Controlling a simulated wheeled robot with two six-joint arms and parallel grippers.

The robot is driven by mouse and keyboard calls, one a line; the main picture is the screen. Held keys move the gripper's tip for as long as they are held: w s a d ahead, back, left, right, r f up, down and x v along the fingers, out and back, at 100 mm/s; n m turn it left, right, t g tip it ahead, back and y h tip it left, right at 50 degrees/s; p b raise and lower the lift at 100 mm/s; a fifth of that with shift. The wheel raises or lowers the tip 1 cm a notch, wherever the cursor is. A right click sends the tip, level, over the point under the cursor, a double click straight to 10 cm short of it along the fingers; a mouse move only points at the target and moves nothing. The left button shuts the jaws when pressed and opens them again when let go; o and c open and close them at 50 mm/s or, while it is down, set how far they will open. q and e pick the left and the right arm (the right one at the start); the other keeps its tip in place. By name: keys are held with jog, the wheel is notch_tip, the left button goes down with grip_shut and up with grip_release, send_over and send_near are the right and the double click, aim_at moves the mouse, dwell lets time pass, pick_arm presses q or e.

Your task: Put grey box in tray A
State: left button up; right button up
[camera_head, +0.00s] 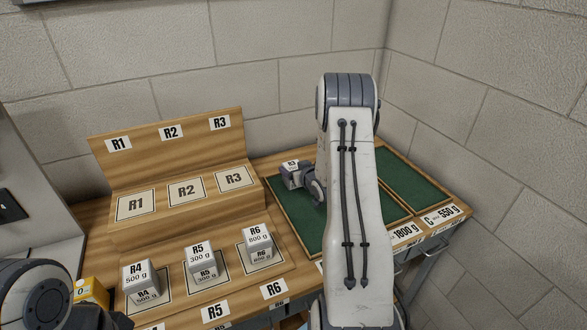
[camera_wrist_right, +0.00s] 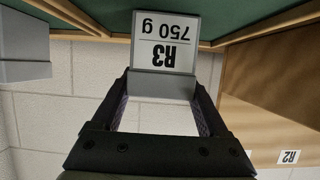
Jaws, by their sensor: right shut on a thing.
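My right gripper (camera_head: 318,184) is shut on a grey box (camera_head: 291,166) at the left green tray. In the right wrist view, the box (camera_wrist_right: 165,42) sits between the fingers of the gripper (camera_wrist_right: 160,95), and its white label reads R3, 750 g upside down. Whether the box touches the tray floor is unclear. The left green tray (camera_head: 283,205) is partly behind my right arm; its letter is hidden, so I cannot tell if it is tray A. Part of my left arm shows at the lower left; its jaw state is unclear.
Grey boxes R4 (camera_head: 140,274), R5 (camera_head: 200,254) and R6 (camera_head: 258,238) stand on the wooden stand. Shelf spots R1 (camera_head: 136,204), R2 (camera_head: 186,191) and R3 (camera_head: 234,178) are empty. Tray C (camera_head: 408,178) is at the right. Another grey block (camera_wrist_right: 22,55) shows in the wrist view.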

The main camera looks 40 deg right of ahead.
jog(key=o, duration=1.5)
jog(key=shift+f, duration=0.15)
jog(key=shift+o, duration=0.2)
jog(key=b+v, duration=0.2)
jog(key=v, duration=1)
jog(key=a+r+n+g+y, duration=0.25)
jog(key=a+n+g, duration=0.25)
jog(key=a, duration=2)
jog(key=s+a+r+n+g, duration=0.1)
jog(key=s+a+g, duration=0.1)
jog(key=s+a, duration=0.3)
jog(key=s+a+r+n+g+y, duration=0.1)
jog(key=s+a, duration=0.4)
jog(key=s, duration=0.7)
jog(key=s+a+r+n+g, duration=0.1)
jog(key=s+a+n+g, duration=0.2)
jog(key=s+a+g, duration=0.2)
jog(key=s, duration=0.3)
jog(key=shift+s+a+y, duration=0.25)
jog(key=shift+y, duration=0.1)
